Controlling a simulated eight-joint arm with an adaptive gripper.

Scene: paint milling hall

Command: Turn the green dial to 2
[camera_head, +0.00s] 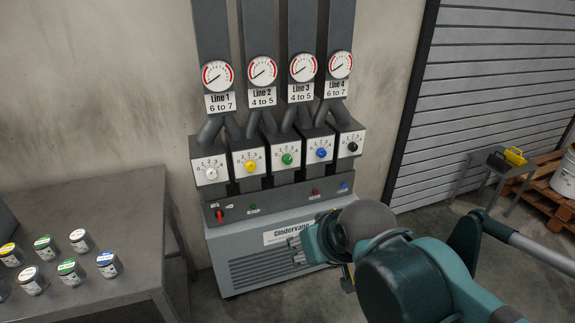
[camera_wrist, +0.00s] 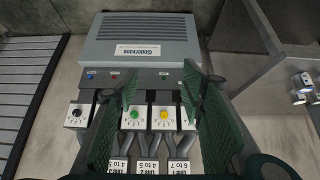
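The green dial (camera_head: 287,159) is on the middle of several white-faced valve boxes under the Line 3 gauge (camera_head: 303,67). In the head view my gripper is low, before the cabinet.
White (camera_head: 211,173), yellow (camera_head: 250,166), blue (camera_head: 321,153) and black (camera_head: 353,147) dials flank the green one closely. A red switch (camera_head: 220,211) sits on the ledge below. A grey table (camera_head: 125,225) with small paint jars stands at left; a stool (camera_head: 486,171) at right.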

